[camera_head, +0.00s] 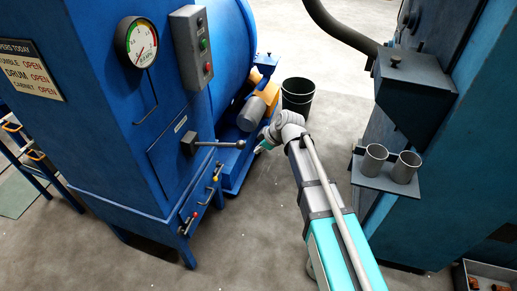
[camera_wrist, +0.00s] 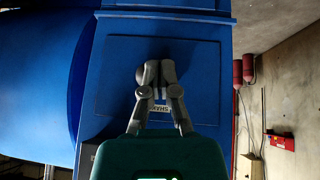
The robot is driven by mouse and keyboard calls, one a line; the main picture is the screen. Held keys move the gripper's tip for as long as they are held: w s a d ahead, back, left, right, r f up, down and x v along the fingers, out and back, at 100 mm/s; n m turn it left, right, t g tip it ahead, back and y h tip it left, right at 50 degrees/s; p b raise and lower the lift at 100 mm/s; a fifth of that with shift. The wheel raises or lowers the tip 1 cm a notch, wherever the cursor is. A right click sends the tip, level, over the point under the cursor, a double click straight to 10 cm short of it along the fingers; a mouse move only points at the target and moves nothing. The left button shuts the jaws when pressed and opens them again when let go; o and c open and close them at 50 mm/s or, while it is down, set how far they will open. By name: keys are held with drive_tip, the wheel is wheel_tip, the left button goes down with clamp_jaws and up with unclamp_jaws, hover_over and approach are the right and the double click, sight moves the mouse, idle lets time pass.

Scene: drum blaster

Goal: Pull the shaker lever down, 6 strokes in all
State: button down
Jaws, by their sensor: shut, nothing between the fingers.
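The shaker lever (camera_head: 218,144) is a thin grey bar on a dark pivot block on the front of the blue cabinet. It sticks out roughly level, with a dark knob at its end. My gripper (camera_head: 261,148) is just right of the knob in the head view, partly hidden by my wrist; a small gap shows between them in the picture. In the wrist view my gripper (camera_wrist: 158,68) has its grey fingers together, with nothing seen between them, against the blue cabinet face. The SHAKER label (camera_wrist: 158,108) shows partly between the fingers. I cannot pick out the lever for certain there.
The blue cabinet (camera_head: 120,90) carries a gauge (camera_head: 137,42), a button box (camera_head: 191,46) and small knobbed levers (camera_head: 209,196) low down. A black bin (camera_head: 297,97) stands behind my wrist. A shelf with two metal cups (camera_head: 386,180) is at right. Floor between is clear.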

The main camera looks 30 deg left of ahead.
drive_tip(key=shift+r, duration=0.1)
drive_tip(key=s+a+r+t+h+p, duration=0.1)
drive_tip(key=s+a+r+p, duration=0.1)
drive_tip(key=r+p, duration=0.5)
drive_tip(key=s+a+r+n+t+h+p, duration=0.1)
drive_tip(key=s+a+r+h+p, duration=0.1)
drive_tip(key=a+r+p, duration=0.3)
wheel_tip(320, 180, up, 2)
drive_tip(key=p, duration=0.4)
drive_tip(key=shift+r+n, duration=0.15)
drive_tip(key=shift+n, duration=0.15)
drive_tip(key=shift+f, duration=0.2)
drive_tip(key=b, duration=0.9)
hover_over(235, 145)
drive_tip(key=s, duration=0.2)
wheel_tip(235, 145, down, 9)
drive_tip(key=shift+w+d+f+b, duration=0.2)
drive_tip(key=shift+w+f+b, duration=0.05)
drive_tip(key=shift+f+b, duration=0.35)
drive_tip(key=shift+w+d+f+b, duration=0.2)
drive_tip(key=shift+w+f+b, duration=0.05)
drive_tip(key=shift+f+b, duration=0.3)
drive_tip(key=shift+w+d+f+b, duration=0.2)
drive_tip(key=shift+w+f+b, duration=0.05)
drive_tip(key=shift+f+b, duration=0.35)
drive_tip(key=shift+s, duration=0.1)
